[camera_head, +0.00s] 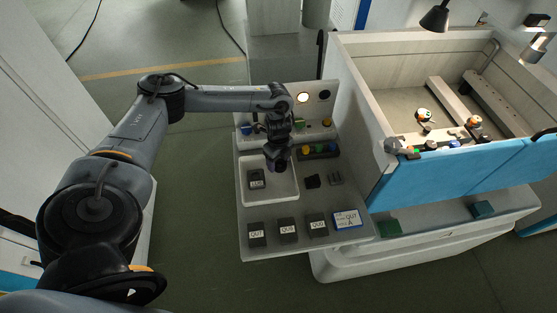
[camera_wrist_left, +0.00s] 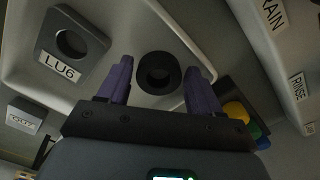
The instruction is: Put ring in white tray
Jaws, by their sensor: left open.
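The white tray (camera_head: 284,196) stands on the grey shelf under my left gripper (camera_head: 279,166). It also fills much of the left wrist view (camera_wrist_left: 128,22). A small black ring (camera_wrist_left: 158,72) shows between the two purple fingers, over the tray's pale floor. The fingers are apart, with a gap on each side of the ring. I cannot tell whether the ring rests on the floor. In the head view my gripper hides it. A grey block marked LU6 (camera_wrist_left: 71,46) with a round hole sits in the tray beside the ring. My right gripper is out of view.
Several dark labelled blocks (camera_head: 288,230) and a blue-edged card (camera_head: 347,219) line the shelf's front. Small dark parts (camera_head: 313,181) lie right of the tray. A holder with coloured knobs (camera_head: 318,151) is behind them. The large open tank's blue wall (camera_head: 440,180) bounds the right.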

